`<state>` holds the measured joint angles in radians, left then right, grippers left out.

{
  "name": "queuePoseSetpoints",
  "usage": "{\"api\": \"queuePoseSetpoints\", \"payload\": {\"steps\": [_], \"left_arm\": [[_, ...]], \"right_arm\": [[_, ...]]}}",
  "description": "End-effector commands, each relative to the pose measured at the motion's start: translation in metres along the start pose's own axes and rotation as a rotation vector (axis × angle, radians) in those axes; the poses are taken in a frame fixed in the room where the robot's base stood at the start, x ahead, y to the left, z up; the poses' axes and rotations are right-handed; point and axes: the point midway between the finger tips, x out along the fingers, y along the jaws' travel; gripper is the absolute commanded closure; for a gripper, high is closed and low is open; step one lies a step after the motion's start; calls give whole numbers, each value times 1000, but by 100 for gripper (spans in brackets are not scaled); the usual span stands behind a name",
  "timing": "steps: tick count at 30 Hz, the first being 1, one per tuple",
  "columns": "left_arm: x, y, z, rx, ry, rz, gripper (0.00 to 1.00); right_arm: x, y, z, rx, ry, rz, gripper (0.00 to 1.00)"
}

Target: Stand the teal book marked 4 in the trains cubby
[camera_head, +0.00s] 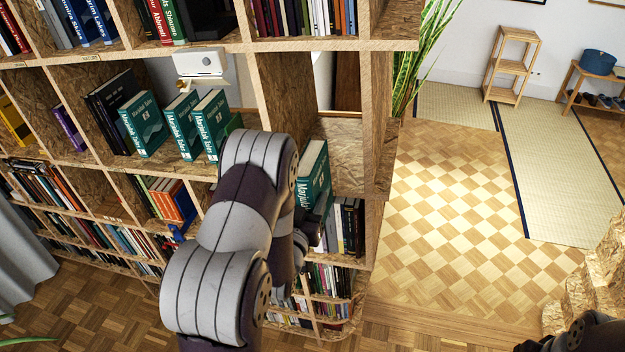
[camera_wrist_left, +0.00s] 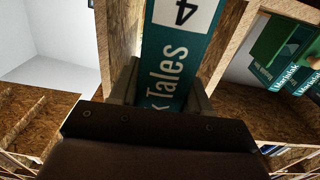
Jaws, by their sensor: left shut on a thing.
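The teal book (camera_head: 314,172) with "Marjukk" lettering is upright and slightly tilted at the front of an open cubby in the right column of the bookwall. In the left wrist view the book (camera_wrist_left: 176,62) shows its white label with a 4, upside down. My left gripper (camera_wrist_left: 160,92) is shut on the book's lower part, with a finger on each side. In the head view my left arm hides most of the gripper and part of the cubby. I cannot read a trains label.
Several teal books (camera_head: 192,125) stand in the cubby to the left, below a white box-shaped device (camera_head: 200,62). An OSB divider (camera_head: 285,95) separates the two cubbies. Books (camera_head: 345,225) fill the shelf below. A plant (camera_head: 428,50) stands beyond the wall's right end; open floor (camera_head: 460,210) lies right.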

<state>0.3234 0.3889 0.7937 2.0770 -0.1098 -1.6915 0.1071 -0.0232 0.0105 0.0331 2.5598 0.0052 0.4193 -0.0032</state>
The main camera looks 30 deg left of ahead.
Motion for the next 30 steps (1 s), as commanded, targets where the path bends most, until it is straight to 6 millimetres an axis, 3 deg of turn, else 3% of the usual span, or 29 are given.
{"api": "queuePoseSetpoints", "payload": {"steps": [1, 4, 18, 30], "left_arm": [[-1, -4, -14, 1, 4, -11, 100], [-3, -9, -20, 1, 4, -21, 100], [-2, -9, -19, 1, 6, -20, 100], [10, -9, -15, 2, 7, -20, 100]], "right_arm": [[-8, 0, -1, 0, 0, 0, 57], [-9, 0, -1, 0, -1, 0, 57], [-7, 0, -1, 0, -1, 0, 57], [1, 0, 0, 0, -1, 0, 57]]}}
